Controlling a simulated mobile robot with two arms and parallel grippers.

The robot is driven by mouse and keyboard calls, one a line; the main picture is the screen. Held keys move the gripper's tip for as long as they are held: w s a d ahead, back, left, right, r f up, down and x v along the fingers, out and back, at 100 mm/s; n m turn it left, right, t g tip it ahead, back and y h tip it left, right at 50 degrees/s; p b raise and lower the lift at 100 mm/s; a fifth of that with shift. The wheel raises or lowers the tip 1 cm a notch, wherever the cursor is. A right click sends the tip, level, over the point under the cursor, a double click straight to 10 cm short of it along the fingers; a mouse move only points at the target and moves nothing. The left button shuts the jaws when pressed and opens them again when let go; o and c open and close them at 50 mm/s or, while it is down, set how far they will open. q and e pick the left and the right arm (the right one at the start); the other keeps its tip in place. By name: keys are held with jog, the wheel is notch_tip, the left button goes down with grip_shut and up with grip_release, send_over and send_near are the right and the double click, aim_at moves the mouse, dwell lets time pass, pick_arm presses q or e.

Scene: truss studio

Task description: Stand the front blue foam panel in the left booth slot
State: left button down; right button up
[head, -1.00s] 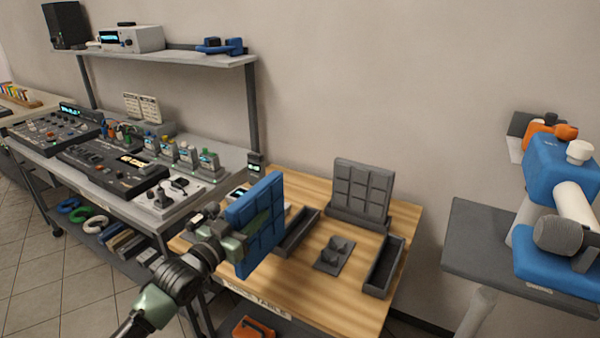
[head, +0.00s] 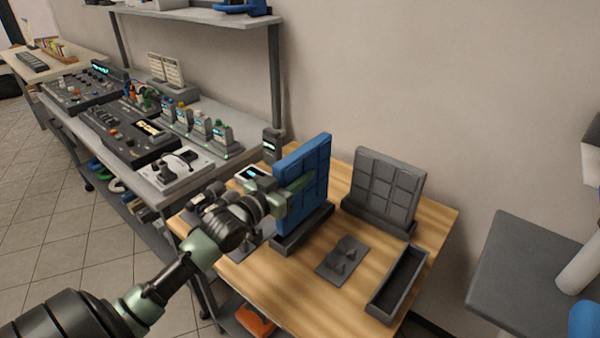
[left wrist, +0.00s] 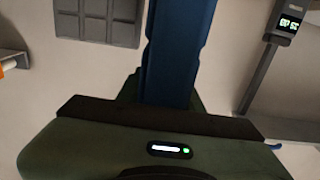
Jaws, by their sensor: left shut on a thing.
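My left gripper (head: 292,188) is shut on the blue foam panel (head: 312,170), a gridded square held upright. The panel's lower edge is at the left booth slot (head: 290,246), a dark grey trough on the wooden table. The slot's near wall hides the bottom edge, so I cannot tell whether it touches the slot's floor. In the left wrist view the blue panel (left wrist: 180,50) shows edge-on beyond the gripper body; the fingertips are hidden there. My right gripper is not in view.
A grey panel (head: 385,183) stands in the back slot. The right slot (head: 398,283) is empty. A small pad with cone shapes (head: 342,258) lies between the slots. A dark upright device (head: 272,143) stands behind the blue panel. A mixer desk (head: 150,140) is at left.

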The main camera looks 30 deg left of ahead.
pick_arm(q)
notch_tip(320, 180, down, 5)
jog(key=b, duration=0.4)
jog(key=shift+w+r, duration=0.15)
jog(key=shift+r, duration=0.05)
jog(key=shift+p, duration=0.7)
dwell(0.8)
jog(key=shift+f+b, duration=0.35)
jog(key=shift+f, duration=0.25)
jog(key=c, duration=1.2)
grip_release()
